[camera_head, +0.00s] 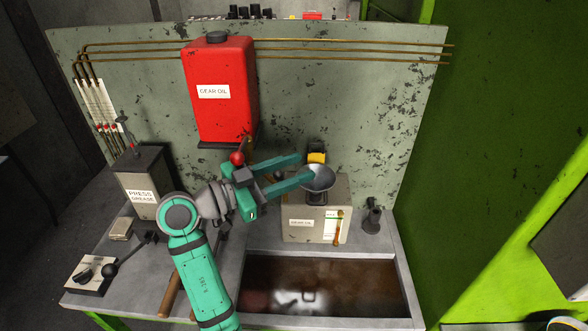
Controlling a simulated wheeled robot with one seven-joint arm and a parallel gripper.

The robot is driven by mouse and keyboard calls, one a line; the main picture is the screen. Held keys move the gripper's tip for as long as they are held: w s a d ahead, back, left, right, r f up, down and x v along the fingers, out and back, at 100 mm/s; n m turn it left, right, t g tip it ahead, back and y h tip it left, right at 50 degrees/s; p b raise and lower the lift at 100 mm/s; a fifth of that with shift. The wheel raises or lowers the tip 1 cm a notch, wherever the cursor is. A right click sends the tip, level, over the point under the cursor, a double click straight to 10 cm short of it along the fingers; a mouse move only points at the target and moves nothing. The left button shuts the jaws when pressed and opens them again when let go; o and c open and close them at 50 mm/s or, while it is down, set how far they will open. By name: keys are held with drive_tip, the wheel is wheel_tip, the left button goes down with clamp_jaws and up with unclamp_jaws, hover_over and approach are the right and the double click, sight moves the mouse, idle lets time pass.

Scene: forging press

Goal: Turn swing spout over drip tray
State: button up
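The drip tray (407,285) is a sunken basin in the bench top, with dark brown oily residue inside. A red tank labelled gear oil (220,115) hangs on the back panel above the bench. A small brass piece (249,146) shows under its right bottom corner and may be part of the swing spout; the rest is hidden behind my gripper. A red ball knob (237,158) shows beside it, just above my gripper's body. My gripper (303,169) is open, its fingers spread and pointing right, near a dark funnel. Nothing is clearly held between them.
The funnel (318,178) sits on a grey box (300,224) behind the tray. A yellow-and-black item (316,156) is behind the funnel. A press grease box (140,178) and a lever box (91,275) stand left. A small dark can (373,218) stands right.

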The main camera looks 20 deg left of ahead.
drive_tip(key=v, duration=1)
drive_tip(key=shift+s+a, duration=0.3)
